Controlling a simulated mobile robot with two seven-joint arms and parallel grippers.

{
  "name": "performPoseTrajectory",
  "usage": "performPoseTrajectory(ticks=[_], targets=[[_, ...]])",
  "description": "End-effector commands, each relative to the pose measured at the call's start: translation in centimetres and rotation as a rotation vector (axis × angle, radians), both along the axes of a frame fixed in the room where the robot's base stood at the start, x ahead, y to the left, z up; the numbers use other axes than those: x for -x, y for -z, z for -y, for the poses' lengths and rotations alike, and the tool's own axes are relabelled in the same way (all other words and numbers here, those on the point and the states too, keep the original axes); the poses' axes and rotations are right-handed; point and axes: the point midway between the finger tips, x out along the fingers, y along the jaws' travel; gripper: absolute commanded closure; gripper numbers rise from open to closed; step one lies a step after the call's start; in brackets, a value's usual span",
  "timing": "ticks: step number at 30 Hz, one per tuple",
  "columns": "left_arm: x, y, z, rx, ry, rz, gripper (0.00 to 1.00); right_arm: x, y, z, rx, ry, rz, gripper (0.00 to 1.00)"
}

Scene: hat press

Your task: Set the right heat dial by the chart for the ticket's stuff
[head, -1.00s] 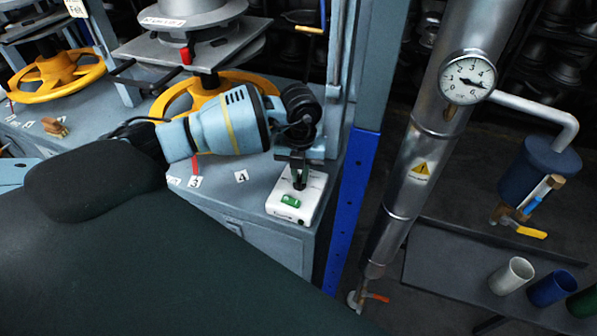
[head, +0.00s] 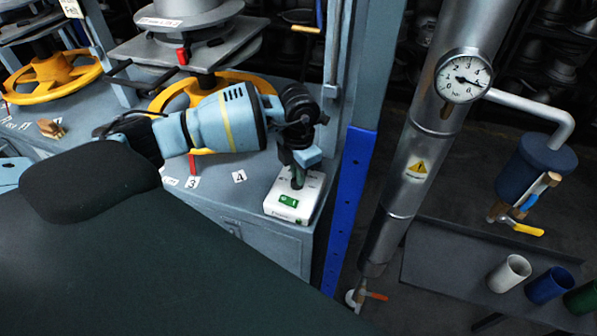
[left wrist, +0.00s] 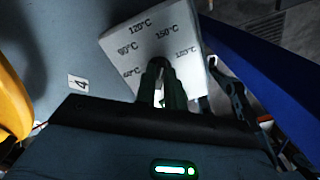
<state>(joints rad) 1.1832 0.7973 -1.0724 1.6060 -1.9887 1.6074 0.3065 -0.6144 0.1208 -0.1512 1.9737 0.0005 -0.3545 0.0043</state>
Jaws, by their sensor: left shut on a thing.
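The heat dial's white box (head: 296,196) stands at the right front corner of the grey bench. Its face shows in the left wrist view (left wrist: 150,45), with 60, 90, 120 and 150 °C marks and one more at the right. My left gripper (head: 298,178) points down onto this face. In the left wrist view its dark fingers (left wrist: 161,82) are shut on the dial knob at the middle, below the 120 and 150 marks. The fingers hide the knob and its pointer. A small tag (head: 72,8) at top left reads something like "Felt". My right gripper and a readable chart are not in view.
Yellow handwheels (head: 205,90) and grey press plates (head: 195,42) stand behind my left arm. A blue post (head: 349,205) rises close to the right of the box. Further right are a steel pipe with a gauge (head: 463,77) and several cups (head: 509,273).

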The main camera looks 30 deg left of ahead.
Motion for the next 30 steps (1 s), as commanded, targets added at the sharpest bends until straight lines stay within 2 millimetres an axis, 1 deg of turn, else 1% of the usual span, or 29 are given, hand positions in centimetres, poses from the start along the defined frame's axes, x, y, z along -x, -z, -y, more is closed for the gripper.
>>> performPoseTrajectory(ticks=[8,21,22,26,27,30], targets=[[0.0,-0.02,0.02,-0.001,0.069,0.001,1.0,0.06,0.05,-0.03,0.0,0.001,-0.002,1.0],[0.01,-0.02,0.02,-0.001,0.076,0.001,1.0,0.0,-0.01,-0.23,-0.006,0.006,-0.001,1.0],[0.01,-0.02,0.02,-0.001,0.076,0.001,0.87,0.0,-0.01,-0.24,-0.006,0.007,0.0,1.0],[0.01,-0.01,0.02,-0.001,0.076,0.0,0.7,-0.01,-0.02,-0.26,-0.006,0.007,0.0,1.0],[0.01,-0.01,0.02,-0.001,0.076,0.0,0.67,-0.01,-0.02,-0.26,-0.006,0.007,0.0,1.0],[0.01,-0.01,0.02,-0.001,0.076,0.0,0.67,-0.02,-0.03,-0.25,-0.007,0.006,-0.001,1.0]])
